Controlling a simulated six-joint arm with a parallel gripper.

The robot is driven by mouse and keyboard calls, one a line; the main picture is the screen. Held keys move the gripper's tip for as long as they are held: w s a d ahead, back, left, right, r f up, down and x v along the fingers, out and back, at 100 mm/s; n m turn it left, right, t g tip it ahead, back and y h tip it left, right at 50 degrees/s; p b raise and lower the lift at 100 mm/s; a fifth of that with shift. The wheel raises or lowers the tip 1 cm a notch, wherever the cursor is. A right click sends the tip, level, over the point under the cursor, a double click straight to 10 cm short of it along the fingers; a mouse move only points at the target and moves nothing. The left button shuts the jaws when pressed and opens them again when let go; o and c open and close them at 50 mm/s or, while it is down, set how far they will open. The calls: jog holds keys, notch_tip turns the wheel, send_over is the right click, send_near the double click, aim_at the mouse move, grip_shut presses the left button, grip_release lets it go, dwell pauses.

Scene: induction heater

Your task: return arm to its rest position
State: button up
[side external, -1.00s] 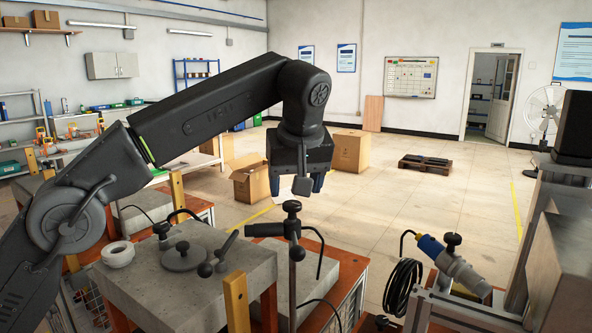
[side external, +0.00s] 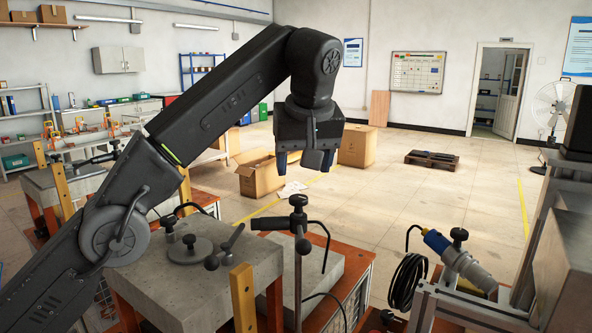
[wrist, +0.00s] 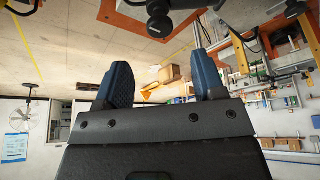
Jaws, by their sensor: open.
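My gripper (side external: 303,158) hangs from my raised arm in the side external view, fingers pointing down, above and behind the stone-topped work table (side external: 205,275). In the wrist view its two blue fingers (wrist: 163,80) stand wide apart with nothing between them. The wrist picture shows the room upside down. My gripper touches nothing that I can see.
A black clamp stand (side external: 298,222) rises in front of the second table. A blue and grey connector (side external: 455,258) sits on a metal frame at right, beside a coiled black cable (side external: 407,282). Cardboard boxes (side external: 262,178) and a pallet (side external: 432,160) lie on the open floor behind.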

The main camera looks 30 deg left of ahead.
jog(key=s+a+r+m+t+h, duration=0.15)
jog(key=s+a+m, duration=0.35)
jog(key=s+a, duration=0.5)
jog(key=s+a+f+m+h, duration=0.1)
jog(key=s+a+f+m, duration=0.1)
jog(key=s+f, duration=0.7)
jog(key=s+a+f+m+t, duration=0.1)
jog(key=s+a+f+m, duration=0.1)
jog(key=s+f, duration=0.7)
jog(key=shift+s+a+h, duration=0.3)
jog(key=shift+s+h, duration=0.05)
